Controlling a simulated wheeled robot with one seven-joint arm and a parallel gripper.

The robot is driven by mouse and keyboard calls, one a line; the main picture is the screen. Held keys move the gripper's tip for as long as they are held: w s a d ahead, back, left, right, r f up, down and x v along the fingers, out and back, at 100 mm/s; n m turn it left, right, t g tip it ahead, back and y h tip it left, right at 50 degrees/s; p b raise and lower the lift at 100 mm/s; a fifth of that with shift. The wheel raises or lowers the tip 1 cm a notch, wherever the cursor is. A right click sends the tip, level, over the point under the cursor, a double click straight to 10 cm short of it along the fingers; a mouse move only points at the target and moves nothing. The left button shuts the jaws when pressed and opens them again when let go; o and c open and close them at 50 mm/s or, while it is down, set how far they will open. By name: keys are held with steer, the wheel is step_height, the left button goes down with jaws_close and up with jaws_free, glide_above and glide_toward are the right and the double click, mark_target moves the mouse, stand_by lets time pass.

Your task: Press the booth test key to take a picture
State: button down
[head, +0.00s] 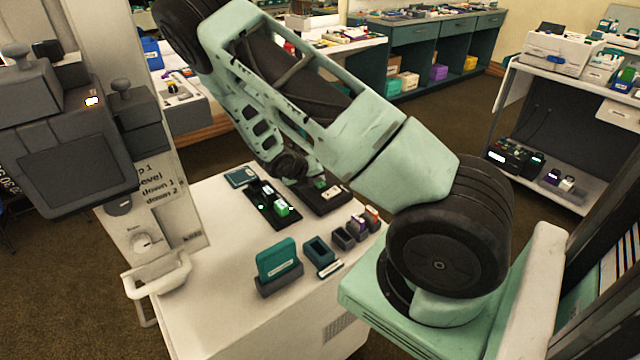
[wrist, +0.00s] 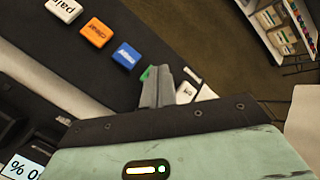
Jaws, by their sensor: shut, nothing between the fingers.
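In the wrist view my gripper (wrist: 158,75) is shut and empty. Its fingertips are over a dark key strip (wrist: 150,50), touching or just in front of a green key (wrist: 146,73) that is mostly hidden behind them; contact cannot be told. Along the strip lie a white key (wrist: 64,9) marked "pair", an orange key (wrist: 97,32) and a blue key (wrist: 126,56). A white key (wrist: 186,92) is right of the fingers, partly covered. I cannot read which key is the booth test key. In the head view my arm crosses the picture and the fingertips cannot be made out.
In the head view a dark machine with a screen (head: 78,168) stands left, beside a printed panel (head: 165,195). A white counter (head: 215,310) carries a teal card in a holder (head: 277,260) and small boxes. Shelves (head: 545,110) stand right. Carpeted floor lies between.

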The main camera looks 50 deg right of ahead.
mark_target(318, 185)
stand_by(0.4)
steer(key=shift+r+p, duration=0.7)
steer(key=shift+r, duration=0.05)
steer(key=shift+r, duration=0.1)
step_height(318, 185, up, 5)
steer(key=p, duration=0.4)
steer(key=shift+p, duration=0.35)
stand_by(0.4)
